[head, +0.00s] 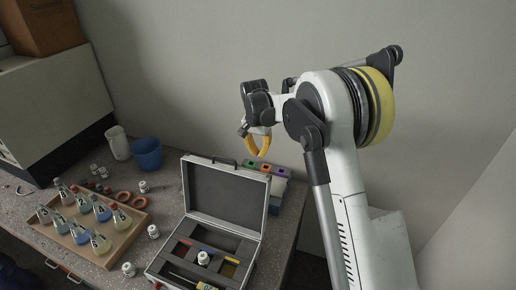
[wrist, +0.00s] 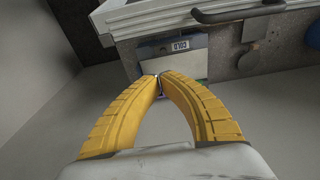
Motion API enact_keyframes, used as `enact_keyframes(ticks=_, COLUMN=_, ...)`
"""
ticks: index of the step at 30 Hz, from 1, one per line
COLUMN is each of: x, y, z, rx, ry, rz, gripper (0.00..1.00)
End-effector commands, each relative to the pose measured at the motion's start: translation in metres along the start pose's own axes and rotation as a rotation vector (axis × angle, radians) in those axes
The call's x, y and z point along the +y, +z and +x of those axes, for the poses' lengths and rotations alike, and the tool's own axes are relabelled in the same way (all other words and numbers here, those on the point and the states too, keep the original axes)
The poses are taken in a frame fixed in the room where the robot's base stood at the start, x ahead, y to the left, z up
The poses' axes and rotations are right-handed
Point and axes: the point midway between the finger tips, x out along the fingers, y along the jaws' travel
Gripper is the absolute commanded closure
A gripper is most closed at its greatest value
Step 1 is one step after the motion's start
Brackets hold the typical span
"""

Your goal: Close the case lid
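The silver case (head: 208,230) stands open on the bench, its grey-lined lid (head: 226,195) raised roughly upright at the back. Its tray holds a small white jar (head: 203,258), coloured pieces and a screwdriver (head: 190,281). The lid's dark handle (head: 224,161) is on its top edge. In the wrist view, the silver lid edge (wrist: 112,16) and handle (wrist: 238,13) show at the top. My gripper (head: 263,154) is above and behind the lid, to the right of the handle, apart from it. Its yellow fingers (wrist: 159,77) meet at the tips, with nothing visibly held.
A pale box with coloured squares (head: 278,173) stands behind the case at right; its COLD label (wrist: 181,44) shows in the wrist view. The wall is behind.

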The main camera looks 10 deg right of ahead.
Motion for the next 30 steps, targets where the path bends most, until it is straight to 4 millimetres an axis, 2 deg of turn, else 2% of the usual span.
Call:
enact_keyframes(ticks=1, x=0.000, y=0.000, z=0.014, rx=0.000, ry=0.000, rz=0.000, gripper=1.00)
enact_keyframes(ticks=3, x=0.000, y=0.000, z=0.029, rx=0.000, ry=0.000, rz=0.000, gripper=1.00)
enact_keyframes(ticks=7, x=0.000, y=0.002, z=0.050, rx=0.000, ry=0.000, rz=0.000, gripper=1.00)
enact_keyframes(ticks=9, x=0.000, y=0.015, z=0.042, rx=0.000, ry=-0.001, rz=-0.003, gripper=1.00)
enact_keyframes(ticks=15, x=0.000, y=0.034, z=0.035, rx=0.000, ry=0.000, rz=-0.001, gripper=1.00)
enact_keyframes(ticks=30, x=-0.001, y=0.038, z=0.033, rx=0.004, ry=0.000, rz=-0.001, gripper=1.00)
